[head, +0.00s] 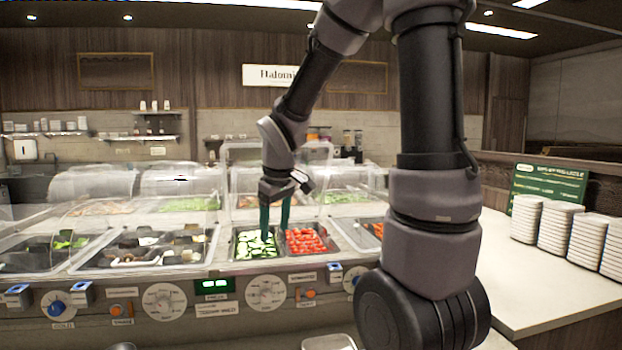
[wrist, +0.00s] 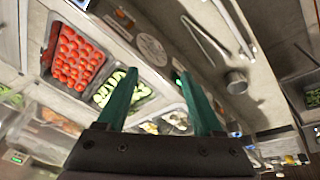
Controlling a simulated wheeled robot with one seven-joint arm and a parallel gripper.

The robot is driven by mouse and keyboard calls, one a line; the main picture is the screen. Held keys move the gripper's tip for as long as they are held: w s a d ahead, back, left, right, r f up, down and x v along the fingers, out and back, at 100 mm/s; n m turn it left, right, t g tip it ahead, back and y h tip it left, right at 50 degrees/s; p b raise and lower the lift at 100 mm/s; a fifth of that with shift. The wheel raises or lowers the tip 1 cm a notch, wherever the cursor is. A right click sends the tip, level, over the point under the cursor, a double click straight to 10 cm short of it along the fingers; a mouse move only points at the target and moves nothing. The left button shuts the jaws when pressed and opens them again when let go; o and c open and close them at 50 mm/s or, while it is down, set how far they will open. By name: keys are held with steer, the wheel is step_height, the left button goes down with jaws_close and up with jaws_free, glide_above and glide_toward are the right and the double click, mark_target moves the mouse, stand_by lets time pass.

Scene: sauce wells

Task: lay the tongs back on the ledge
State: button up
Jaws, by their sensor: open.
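My gripper (head: 275,232) is open, with two green fingers pointing down over the cucumber and tomato wells in the head view. In the wrist view my gripper (wrist: 156,74) shows nothing between its fingers. A thin metal V shape, which looks like the tongs (wrist: 204,40), lies on a pale grey surface, likely the ledge (wrist: 180,50), beyond the fingers at the upper right. The tongs are apart from the gripper. I cannot make out the tongs in the head view.
Sliced cucumber (head: 256,246) and red tomatoes (head: 305,241) fill adjoining wells. Clear guards (head: 180,185) stand behind. Knobs (head: 164,302) line the counter front. A round metal cup (wrist: 236,82) sits near the tongs. Plate stacks (head: 557,225) stand on the right counter.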

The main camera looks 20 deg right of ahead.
steer(key=s+d+r+m+t+y, duration=0.2)
steer(key=s+d+r+m+t, duration=0.1)
steer(key=s+r+m, duration=0.6)
steer(key=s+r, duration=0.4)
steer(key=s, duration=0.1)
steer(key=shift+s+d+r+m+t, duration=0.15)
steer(key=shift+s+r+m+t, duration=0.15)
steer(key=shift+m+t, duration=0.1)
